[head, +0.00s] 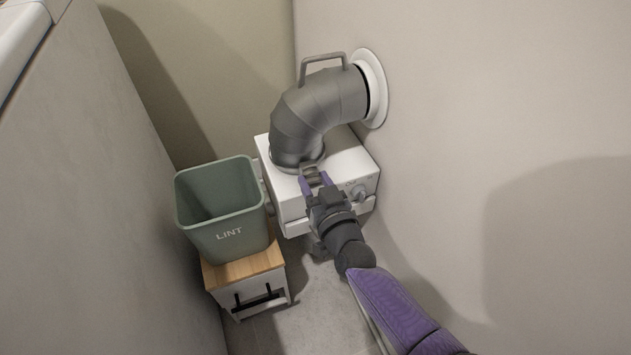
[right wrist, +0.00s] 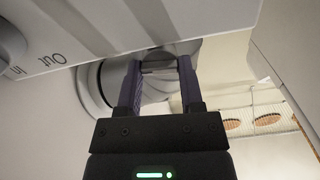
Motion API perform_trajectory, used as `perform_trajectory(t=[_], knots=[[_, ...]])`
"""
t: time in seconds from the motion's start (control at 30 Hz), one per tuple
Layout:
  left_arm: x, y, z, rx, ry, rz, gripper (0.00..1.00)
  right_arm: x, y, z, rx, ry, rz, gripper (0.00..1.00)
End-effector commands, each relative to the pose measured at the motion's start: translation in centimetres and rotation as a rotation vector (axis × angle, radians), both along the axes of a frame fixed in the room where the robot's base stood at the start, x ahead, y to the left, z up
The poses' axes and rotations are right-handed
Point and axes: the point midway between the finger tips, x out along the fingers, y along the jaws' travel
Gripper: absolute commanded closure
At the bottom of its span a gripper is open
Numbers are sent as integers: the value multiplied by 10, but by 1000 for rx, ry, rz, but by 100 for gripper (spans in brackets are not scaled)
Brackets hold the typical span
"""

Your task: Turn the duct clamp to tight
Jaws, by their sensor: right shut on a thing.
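A grey elbow duct (head: 303,118) runs from a round white wall collar (head: 373,88) down to the top of a white box (head: 345,165). The duct clamp (head: 312,171) sits at the duct's lower end, at the box's front side; only a small dark grey piece shows. My right gripper (head: 315,179) has its two purple fingers shut on that piece. In the right wrist view the gripper (right wrist: 159,78) holds the grey clamp piece (right wrist: 158,66) between its fingertips. The clamp band's tightness cannot be told. My left gripper is not in view.
A green LINT bin (head: 222,210) stands on a wood-topped white cabinet (head: 250,268) left of the box. The box front has a knob (head: 358,192); "In" and "Out" labels show in the right wrist view. Walls stand close on both sides.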

Motion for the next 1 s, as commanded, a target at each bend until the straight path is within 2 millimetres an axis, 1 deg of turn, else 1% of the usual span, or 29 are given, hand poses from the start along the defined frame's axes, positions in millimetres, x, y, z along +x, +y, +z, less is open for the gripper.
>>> perform_trajectory(t=[0.13, 0.17, 0.2, 0.47, 0.57, 0.67, 0.8, 0.9, 1.0], knots=[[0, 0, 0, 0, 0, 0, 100, -1, 0, -2, -3, 5, 1, 100], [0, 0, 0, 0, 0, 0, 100, -1, 0, -2, -3, 5, 1, 46], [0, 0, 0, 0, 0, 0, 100, -1, 0, -2, -3, 5, 1, 38], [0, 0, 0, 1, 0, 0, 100, -1, 0, -1, -3, 1, 0, 38], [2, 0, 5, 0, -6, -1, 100, -7, -2, 2, -3, 0, 0, 38], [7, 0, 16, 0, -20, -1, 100, -24, -8, 5, -4, 0, 1, 38], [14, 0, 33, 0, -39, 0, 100, -57, -19, 7, -4, 1, 1, 38], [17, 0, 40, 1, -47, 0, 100, -77, -25, 5, -3, 1, 0, 38], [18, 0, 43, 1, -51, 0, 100, -89, -29, 2, -4, 2, 0, 38]])
